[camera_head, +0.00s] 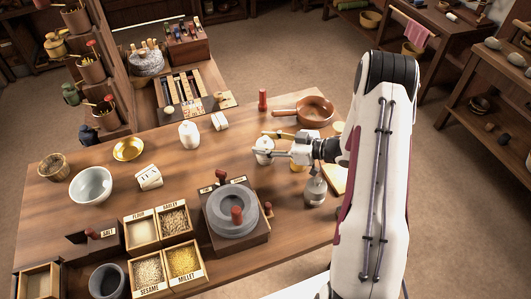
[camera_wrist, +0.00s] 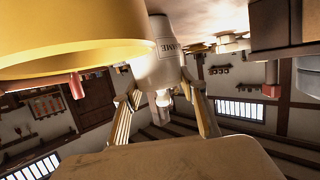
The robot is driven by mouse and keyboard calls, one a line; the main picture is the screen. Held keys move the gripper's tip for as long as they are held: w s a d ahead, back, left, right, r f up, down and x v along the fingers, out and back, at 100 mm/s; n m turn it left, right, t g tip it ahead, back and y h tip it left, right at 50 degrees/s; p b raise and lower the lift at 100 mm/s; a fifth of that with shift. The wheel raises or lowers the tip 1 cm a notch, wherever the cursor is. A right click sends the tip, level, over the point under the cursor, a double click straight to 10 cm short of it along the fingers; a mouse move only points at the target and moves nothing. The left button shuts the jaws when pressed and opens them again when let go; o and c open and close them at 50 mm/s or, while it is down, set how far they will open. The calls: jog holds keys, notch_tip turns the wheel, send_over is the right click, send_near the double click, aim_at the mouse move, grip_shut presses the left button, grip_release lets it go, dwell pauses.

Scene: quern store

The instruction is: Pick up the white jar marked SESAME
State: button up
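The white jar marked SESAME (camera_wrist: 156,65) shows in the wrist view with the letters "AME" visible; the rest of its label is turned out of sight. The wrist picture looks upside down, with the tabletop above. In the head view a white jar (camera_head: 263,159) stands at my gripper (camera_head: 265,145), partly hidden by its fingers. In the wrist view the fingers of my gripper (camera_wrist: 163,90) are spread, one on each side of the jar's lid end. I cannot tell whether either finger touches it.
A yellow vessel (camera_wrist: 75,35) looms close in the wrist view. Another white jar (camera_head: 189,136) stands left. A quern (camera_head: 232,212) and grain boxes (camera_head: 142,230) fill the front.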

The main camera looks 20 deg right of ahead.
grip_shut()
jog(key=shift+r, duration=0.2)
jog(key=shift+r, duration=4.85)
